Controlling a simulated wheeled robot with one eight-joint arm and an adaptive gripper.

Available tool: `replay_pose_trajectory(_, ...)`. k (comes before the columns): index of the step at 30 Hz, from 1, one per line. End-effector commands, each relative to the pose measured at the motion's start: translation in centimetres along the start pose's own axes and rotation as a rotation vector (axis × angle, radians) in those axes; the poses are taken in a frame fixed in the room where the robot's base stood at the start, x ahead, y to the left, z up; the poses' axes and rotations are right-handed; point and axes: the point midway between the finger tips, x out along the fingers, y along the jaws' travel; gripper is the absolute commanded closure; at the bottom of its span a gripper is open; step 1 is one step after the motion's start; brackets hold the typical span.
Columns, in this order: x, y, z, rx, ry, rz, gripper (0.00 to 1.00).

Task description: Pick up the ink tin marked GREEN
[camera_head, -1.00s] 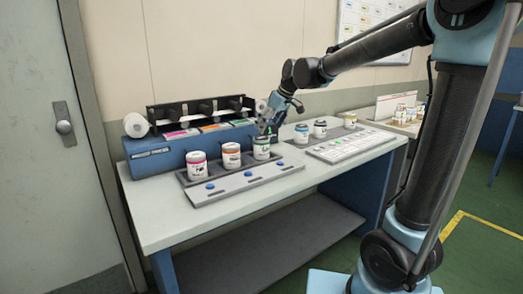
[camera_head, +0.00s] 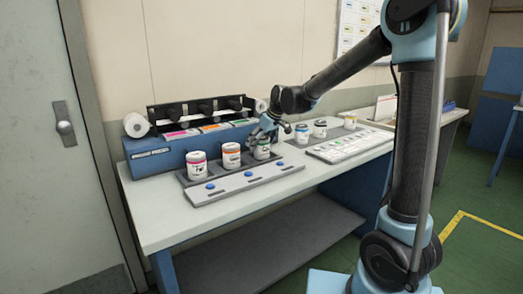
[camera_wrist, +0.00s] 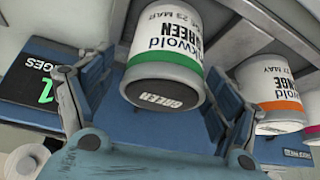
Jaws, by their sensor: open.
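The ink tin marked GREEN (camera_wrist: 168,62) is white with a green band and a grey lid reading GREEN. It appears upside down in the wrist view. In the head view the GREEN tin (camera_head: 263,152) stands upright at the right end of a row of tins on the grey tray (camera_head: 222,190), partly hidden by my gripper. My gripper (camera_head: 258,137) is open at the tin's upper part. In the wrist view my gripper (camera_wrist: 158,103) has one finger on each side of the tin. I cannot tell whether either finger touches it.
An orange-banded tin (camera_head: 231,158) stands close left of the GREEN tin, and a pink-banded tin (camera_head: 196,170) farther left. The blue machine (camera_head: 160,160) is behind them. Several other tins, including a blue-banded one (camera_head: 301,134), stand to the right. The table's left front (camera_head: 160,225) is clear.

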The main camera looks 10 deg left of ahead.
Motion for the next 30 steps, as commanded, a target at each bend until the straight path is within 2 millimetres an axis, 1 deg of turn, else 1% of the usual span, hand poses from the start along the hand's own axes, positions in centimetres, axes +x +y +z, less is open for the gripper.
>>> replay_pose_trajectory(1, 0.8, 0.0, -0.1, -0.001, 0.000, 0.000, 0.18)
replay_pose_trajectory(3, 1.6, 0.0, -0.1, -0.001, 0.000, 0.000, 0.18)
replay_pose_trajectory(5, 2.0, 0.0, 0.0, -0.001, 0.000, 0.000, 0.18)
replay_pose_trajectory(13, 2.3, 0.0, 0.0, 0.000, 0.000, 0.000, 0.18)
replay_pose_trajectory(14, 2.3, 0.0, 0.0, 0.000, 0.000, 0.000, 0.25)
replay_pose_trajectory(15, 2.3, 0.0, 0.0, 0.000, 0.000, 0.000, 0.34)
replay_pose_trajectory(17, 2.3, 0.0, 0.0, 0.000, 0.000, 0.000, 0.47)
replay_pose_trajectory(18, 2.3, 0.0, 0.0, 0.000, 0.000, 0.000, 0.56)
replay_pose_trajectory(20, 2.3, 0.0, 0.0, 0.000, 0.000, 0.000, 0.70)
replay_pose_trajectory(21, 2.3, 0.0, 0.0, 0.000, 0.000, 0.000, 0.79)
replay_pose_trajectory(22, 2.3, 0.0, 0.0, 0.000, 0.000, 0.000, 0.80)
replay_pose_trajectory(23, 2.3, 0.0, 0.0, 0.000, 0.000, 0.000, 0.86)
replay_pose_trajectory(30, 2.1, 0.0, -0.1, 0.000, 0.000, 0.000, 0.86)
